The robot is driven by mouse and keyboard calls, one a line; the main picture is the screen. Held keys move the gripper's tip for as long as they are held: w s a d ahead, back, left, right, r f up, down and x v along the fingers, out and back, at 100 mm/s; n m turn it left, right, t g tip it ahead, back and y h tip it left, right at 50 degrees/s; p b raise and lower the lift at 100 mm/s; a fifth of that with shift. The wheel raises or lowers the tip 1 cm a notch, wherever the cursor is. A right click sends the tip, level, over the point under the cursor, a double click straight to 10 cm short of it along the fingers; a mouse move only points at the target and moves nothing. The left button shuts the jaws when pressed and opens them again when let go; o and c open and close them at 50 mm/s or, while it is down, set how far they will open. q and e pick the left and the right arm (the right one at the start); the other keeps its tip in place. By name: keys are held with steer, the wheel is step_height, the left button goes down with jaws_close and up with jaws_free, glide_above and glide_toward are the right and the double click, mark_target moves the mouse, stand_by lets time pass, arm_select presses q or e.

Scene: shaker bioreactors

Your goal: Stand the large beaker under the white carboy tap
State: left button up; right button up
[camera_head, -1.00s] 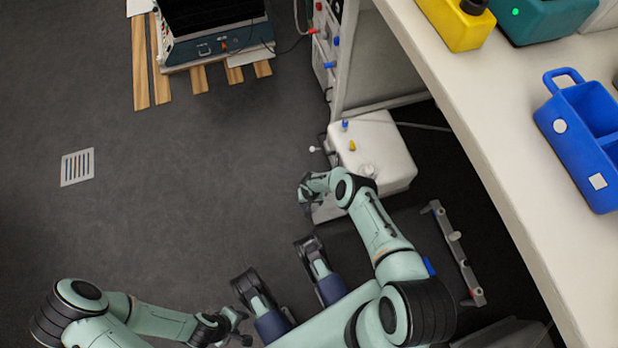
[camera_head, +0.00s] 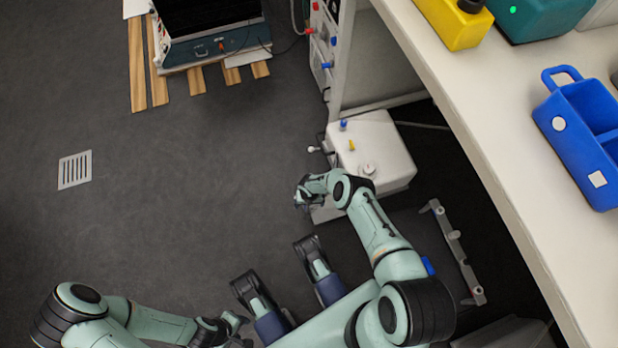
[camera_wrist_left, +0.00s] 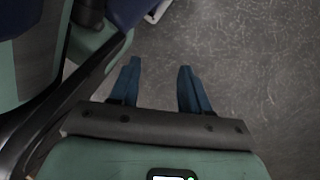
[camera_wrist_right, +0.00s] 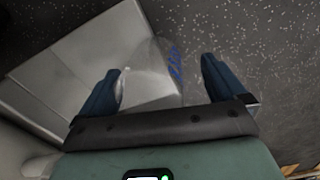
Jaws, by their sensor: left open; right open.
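A clear beaker with blue markings (camera_wrist_right: 160,78) stands between the fingers of my right gripper (camera_wrist_right: 160,70) in the right wrist view. The fingers are open on either side of it; contact is not clear. Beside it is a pale grey flat-topped block (camera_wrist_right: 85,60). In the head view my right gripper (camera_head: 302,196) is beside the white carboy (camera_head: 385,150), and hides most of the beaker. A small white knob (camera_head: 313,149) sticks out left of the carboy; I cannot tell if it is the tap. My left gripper (camera_head: 236,326) is open and empty over the floor (camera_wrist_left: 158,88).
A white bench (camera_head: 480,130) runs along the right, with a blue carrier (camera_head: 585,130) and a yellow container (camera_head: 455,22) on it. A grey metal bar with knobs (camera_head: 456,250) lies right of my right arm. The dark floor (camera_head: 200,190) at left is mostly clear.

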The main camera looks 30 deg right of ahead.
arm_select(q)
steer(key=w+d+r+t+p, duration=0.2)
steer(key=w+r+t+p, duration=0.2)
steer(key=w+r+p, duration=0.3)
steer(key=w+r, duration=0.2)
steer(key=w, duration=0.2)
steer(key=shift+w+r+m, duration=0.35)
steer(key=shift+w+m, duration=0.05)
arm_select(e)
step_height(320, 180, up, 13)
steer(key=shift+r, duration=0.2)
